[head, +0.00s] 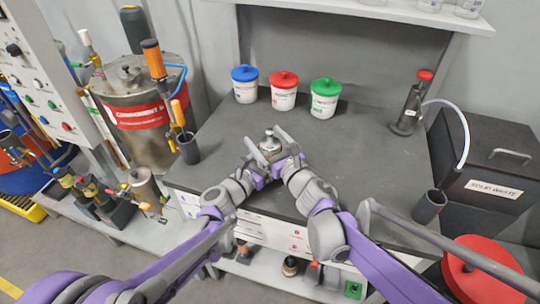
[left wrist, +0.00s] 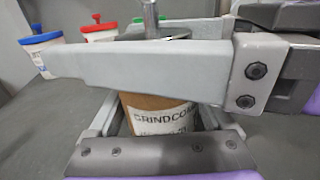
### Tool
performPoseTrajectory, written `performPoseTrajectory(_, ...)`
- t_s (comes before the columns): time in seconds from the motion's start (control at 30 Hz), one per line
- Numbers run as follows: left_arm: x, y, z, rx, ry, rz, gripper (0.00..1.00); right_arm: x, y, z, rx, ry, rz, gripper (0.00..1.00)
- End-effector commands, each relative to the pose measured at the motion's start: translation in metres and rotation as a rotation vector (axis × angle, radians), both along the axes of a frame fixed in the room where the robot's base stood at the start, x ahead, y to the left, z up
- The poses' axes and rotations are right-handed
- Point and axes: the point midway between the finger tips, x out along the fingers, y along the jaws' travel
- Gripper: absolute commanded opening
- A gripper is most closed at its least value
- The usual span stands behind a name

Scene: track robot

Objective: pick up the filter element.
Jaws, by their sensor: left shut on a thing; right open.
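A brown jar (left wrist: 136,104) with a white label starting "GRINDCOM" stands between my left gripper's fingers (left wrist: 165,118) in the left wrist view. In the head view its metal lid (head: 270,142) shows above the grippers on the dark bench. My left gripper (head: 262,152) is shut on the jar's sides. My right gripper (head: 281,144) is open at the lid, and one of its grey fingers crosses the left wrist view, covering part of the jar's top. I cannot make out anything that is clearly a filter element; the jar's inside is hidden.
Blue-lidded (head: 245,86), red-lidded (head: 284,92) and green-lidded (head: 325,100) tubs stand at the back. A dark cup (head: 188,149) is at left. A red-topped pump bottle (head: 411,105) and dark cup (head: 429,206) are at right. The bench's middle right is clear.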

Motion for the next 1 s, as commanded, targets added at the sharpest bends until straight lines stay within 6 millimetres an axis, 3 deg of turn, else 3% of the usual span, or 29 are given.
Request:
performPoseTrajectory(0.27, 0.0001, 0.0002, -0.0003, 0.001, 0.000, 0.001, 0.17, 0.0046, 0.0029, -0.0002, 0.000, 0.000, 0.000, 1.00)
performPoseTrajectory(0.37, 0.0001, 0.0002, -0.0003, 0.001, 0.001, 0.001, 0.17, 0.0046, 0.0029, -0.0002, 0.000, 0.000, 0.000, 0.86)
performPoseTrajectory(0.8, 0.0001, 0.0001, -0.0002, 0.000, 0.000, 0.000, 0.17, 0.0044, 0.0027, -0.0001, 0.001, 0.001, 0.000, 0.06)
performPoseTrajectory(1.0, 0.0001, 0.0001, -0.0002, 0.000, 0.000, 0.001, 0.17, 0.0044, 0.0027, 0.0002, 0.001, 0.001, 0.000, 0.06)
